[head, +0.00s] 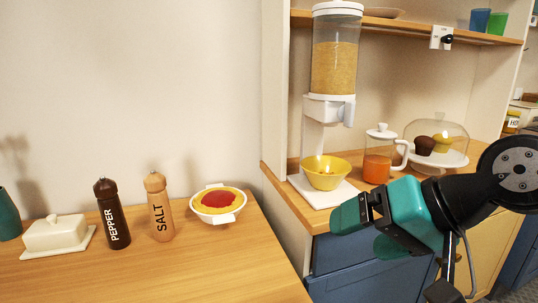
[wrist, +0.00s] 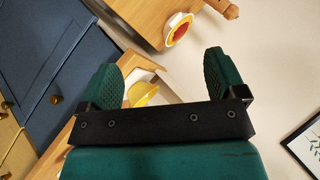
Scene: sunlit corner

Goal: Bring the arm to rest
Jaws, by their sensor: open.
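My arm shows at the right of the head view, bent in front of the blue cabinet, with my gripper (head: 362,230) pointing left. The gripper has teal fingers spread apart with nothing between them. In the wrist view my gripper (wrist: 160,66) also shows both ribbed fingers wide apart and empty. The gripper appears in front of the right counter (head: 275,187), and no contact with anything shows.
On the left counter (head: 255,265) stand a butter dish (head: 55,236), pepper mill (head: 112,218), salt mill (head: 158,210) and red-topped dish (head: 217,203). A dispenser (head: 333,65), yellow bowl (head: 325,177), orange jug (head: 377,167) and domed cake stand (head: 437,162) stand right.

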